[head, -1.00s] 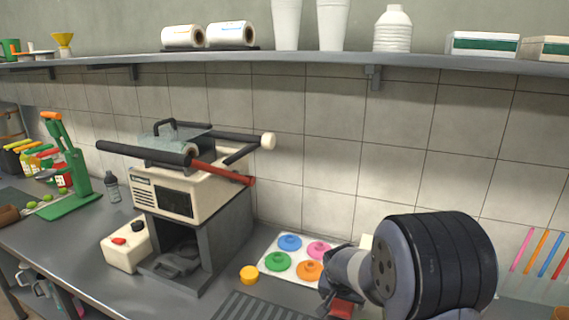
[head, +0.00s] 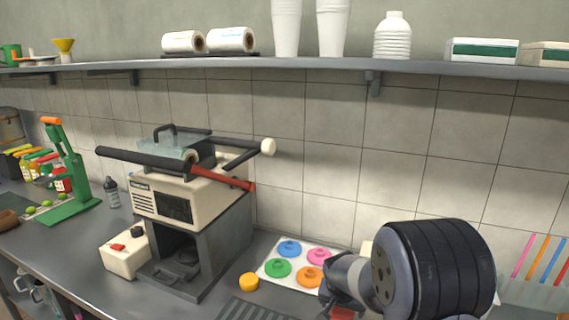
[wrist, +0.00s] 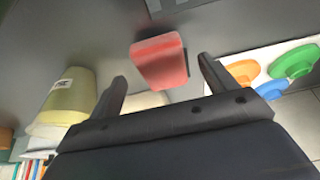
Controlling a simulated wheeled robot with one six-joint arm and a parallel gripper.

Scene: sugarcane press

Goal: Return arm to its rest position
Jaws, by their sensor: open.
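My arm (head: 435,270) is at the lower right of the head view, its thick dark wrist section in front of the wall. My gripper (wrist: 163,68) shows in the wrist view with its two dark fingers spread and nothing held between them. A red block-like piece (wrist: 160,60) shows beyond and between the fingertips, apart from both. Some red also shows below my arm in the head view (head: 342,312).
The sugarcane press (head: 165,203) stands left of my arm on the metal counter. A white mat with coloured lids (head: 278,268) lies just left of my arm. A yellow cup-like container (wrist: 62,100) shows left of the fingers. A shelf (head: 300,64) runs above.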

